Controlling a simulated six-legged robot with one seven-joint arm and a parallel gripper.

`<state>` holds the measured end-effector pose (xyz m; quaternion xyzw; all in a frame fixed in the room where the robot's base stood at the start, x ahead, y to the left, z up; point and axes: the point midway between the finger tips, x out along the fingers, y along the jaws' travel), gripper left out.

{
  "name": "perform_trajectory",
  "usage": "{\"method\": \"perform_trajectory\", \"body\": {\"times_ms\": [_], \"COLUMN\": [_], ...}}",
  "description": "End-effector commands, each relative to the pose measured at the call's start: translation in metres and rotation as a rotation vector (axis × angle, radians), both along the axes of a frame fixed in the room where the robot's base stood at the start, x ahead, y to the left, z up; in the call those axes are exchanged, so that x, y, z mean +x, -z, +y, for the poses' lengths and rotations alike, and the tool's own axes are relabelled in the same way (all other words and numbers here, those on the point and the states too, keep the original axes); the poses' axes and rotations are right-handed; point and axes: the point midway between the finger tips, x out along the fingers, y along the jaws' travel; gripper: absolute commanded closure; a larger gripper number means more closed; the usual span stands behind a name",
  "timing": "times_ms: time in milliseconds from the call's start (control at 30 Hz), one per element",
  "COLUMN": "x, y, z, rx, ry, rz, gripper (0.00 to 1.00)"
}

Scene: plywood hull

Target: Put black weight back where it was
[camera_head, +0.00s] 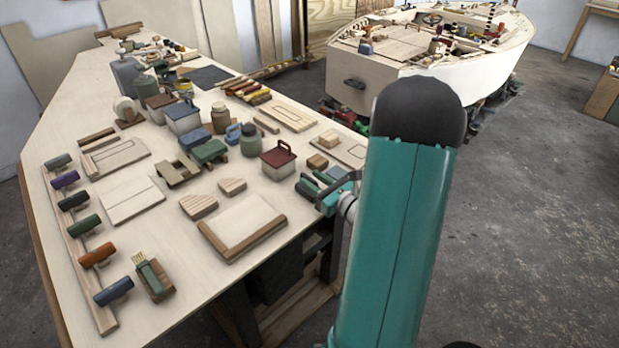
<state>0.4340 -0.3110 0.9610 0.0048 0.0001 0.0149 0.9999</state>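I cannot pick out the black weight for certain. A dark, near-black cylinder (74,200) lies across a wooden strip on the bench, in a row with several coloured ones. My teal arm link with a black rounded top fills the middle right and hides part of the bench edge. Grey and teal parts show beside the arm at the bench's right edge. I cannot tell whether they belong to my gripper, and its fingers are not clearly visible.
The plywood bench (80,130) holds boxes, jars, flat boards and small blocks. A red-lidded box (278,160) stands near its right edge. A wooden boat (420,70) stands behind the arm. The grey floor (530,220) at right is clear.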

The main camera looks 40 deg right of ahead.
Motion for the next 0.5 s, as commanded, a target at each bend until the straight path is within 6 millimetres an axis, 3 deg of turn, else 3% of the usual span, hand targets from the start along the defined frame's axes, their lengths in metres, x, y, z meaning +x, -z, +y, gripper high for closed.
{"method": "perform_trajectory", "body": {"times_ms": [300,500], "x": [-0.069,-0.094], "y": [0.0,0.0], "z": [-0.003,-0.003], "rx": [0.001,0.001], "ry": [0.005,0.003], "rz": [0.001,0.001], "gripper": [0.67,0.67]}}
